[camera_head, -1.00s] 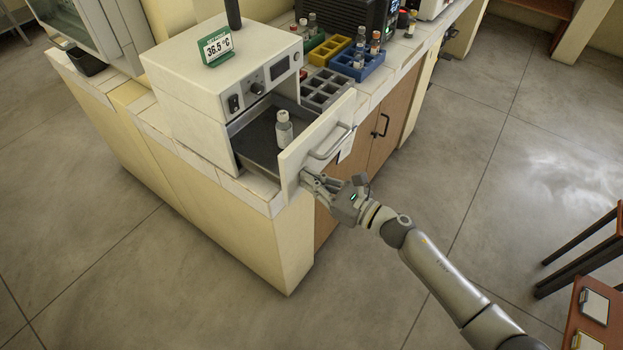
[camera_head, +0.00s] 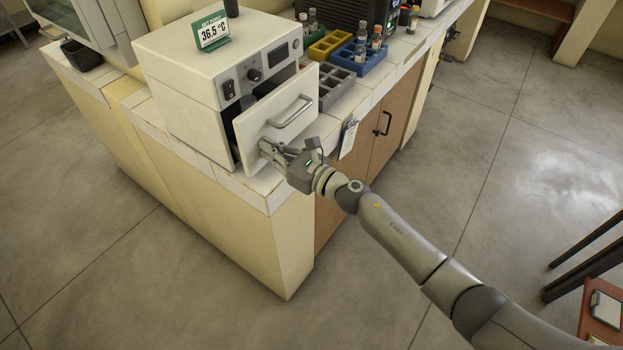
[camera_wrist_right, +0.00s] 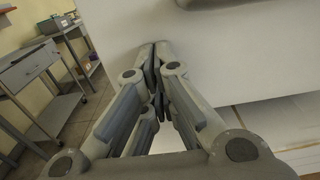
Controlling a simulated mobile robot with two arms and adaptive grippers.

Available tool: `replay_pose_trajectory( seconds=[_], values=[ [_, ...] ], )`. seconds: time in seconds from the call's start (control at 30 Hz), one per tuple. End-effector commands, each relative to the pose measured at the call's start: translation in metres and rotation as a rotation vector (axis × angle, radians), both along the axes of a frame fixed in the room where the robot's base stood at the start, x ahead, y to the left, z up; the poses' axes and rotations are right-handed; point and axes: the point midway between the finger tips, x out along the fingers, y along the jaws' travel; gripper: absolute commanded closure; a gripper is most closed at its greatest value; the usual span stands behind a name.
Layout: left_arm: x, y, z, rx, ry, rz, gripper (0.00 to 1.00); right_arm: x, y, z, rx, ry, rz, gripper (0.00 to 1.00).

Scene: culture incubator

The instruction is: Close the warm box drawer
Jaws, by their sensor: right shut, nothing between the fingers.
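The warm box (camera_head: 190,75) is a cream cabinet on the bench with a green sign reading 36.5 °C on top. The grey bar handle (camera_head: 290,112) is on that panel. A bottle inside is mostly hidden behind the panel. My right gripper (camera_head: 266,148) is shut and empty, its fingertips at the lower part of the panel, below the handle. In the right wrist view, the shut fingertips (camera_wrist_right: 156,50) are against or very near the pale panel (camera_wrist_right: 220,55). My left gripper is not in view.
Grey, yellow and blue racks (camera_head: 357,61) with vials stand right of the warm box. A tag (camera_head: 348,138) hangs at the bench edge above brown cupboard doors (camera_head: 380,125). A small wooden table (camera_head: 600,310) is at lower right.

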Motion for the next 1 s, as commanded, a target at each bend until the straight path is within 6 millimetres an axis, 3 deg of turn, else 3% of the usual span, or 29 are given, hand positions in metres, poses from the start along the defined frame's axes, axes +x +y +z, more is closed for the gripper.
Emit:
replay_pose_trajectory(
  seconds=[0.1,0.4,1.0],
  values=[
    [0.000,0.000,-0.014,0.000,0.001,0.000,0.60,0.011,0.015,-0.003,0.000,-0.002,0.000,1.00],
    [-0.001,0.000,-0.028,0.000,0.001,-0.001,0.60,0.027,0.037,-0.001,0.000,0.000,-0.001,1.00],
    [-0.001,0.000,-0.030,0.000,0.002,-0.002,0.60,0.032,0.043,0.004,0.005,-0.004,-0.001,1.00]
  ],
)
